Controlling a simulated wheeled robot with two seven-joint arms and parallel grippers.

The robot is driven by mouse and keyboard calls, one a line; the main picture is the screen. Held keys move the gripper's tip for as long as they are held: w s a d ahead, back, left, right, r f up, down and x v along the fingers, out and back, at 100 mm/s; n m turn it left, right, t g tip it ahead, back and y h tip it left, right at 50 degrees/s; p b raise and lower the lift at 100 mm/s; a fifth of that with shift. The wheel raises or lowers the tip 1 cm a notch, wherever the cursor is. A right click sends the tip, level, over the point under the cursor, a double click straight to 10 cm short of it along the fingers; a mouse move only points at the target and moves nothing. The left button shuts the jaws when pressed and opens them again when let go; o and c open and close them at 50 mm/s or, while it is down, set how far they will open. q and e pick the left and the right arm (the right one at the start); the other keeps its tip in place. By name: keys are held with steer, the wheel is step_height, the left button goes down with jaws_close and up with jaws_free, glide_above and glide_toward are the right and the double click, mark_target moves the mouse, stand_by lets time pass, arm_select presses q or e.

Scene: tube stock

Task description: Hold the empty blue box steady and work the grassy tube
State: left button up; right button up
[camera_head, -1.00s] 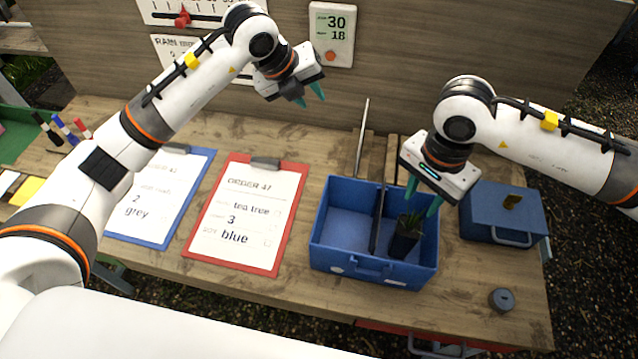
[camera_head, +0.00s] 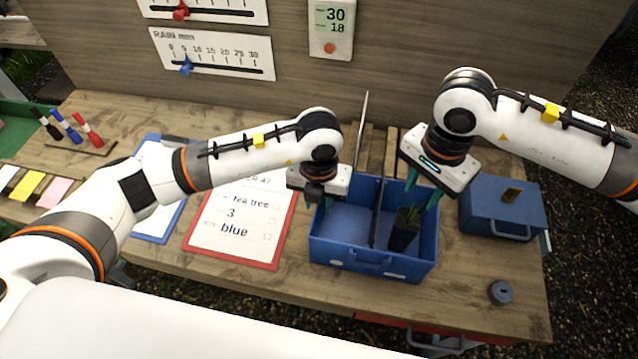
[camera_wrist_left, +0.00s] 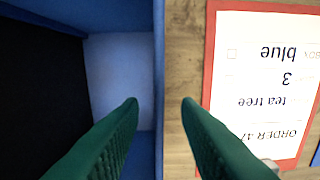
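The open blue box (camera_head: 365,262) stands on the bench, split by a dark divider (camera_head: 378,215). Its left compartment looks empty. A dark tube with grassy green leaves (camera_head: 404,236) stands slightly tilted in the right compartment. My left gripper (camera_head: 322,203) is at the box's left wall. In the left wrist view its green fingers (camera_wrist_left: 160,100) are apart, one over the inside of the box and one outside, with the blue wall (camera_wrist_left: 158,60) between them. My right gripper (camera_head: 424,192) is above the right compartment, fingers apart, close over the tube's leaves; contact cannot be told.
A closed blue case (camera_head: 503,212) stands right of the box, with a small grey round weight-like object (camera_head: 500,292) in front. A red clipboard (camera_head: 275,265) reading "tea tree 3 blue" lies left of the box. A thin upright panel (camera_head: 361,135) rises behind the box.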

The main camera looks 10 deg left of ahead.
mark_target(319, 212)
arm_select(q)
steer(key=shift+f, duration=2.45)
jaws_close()
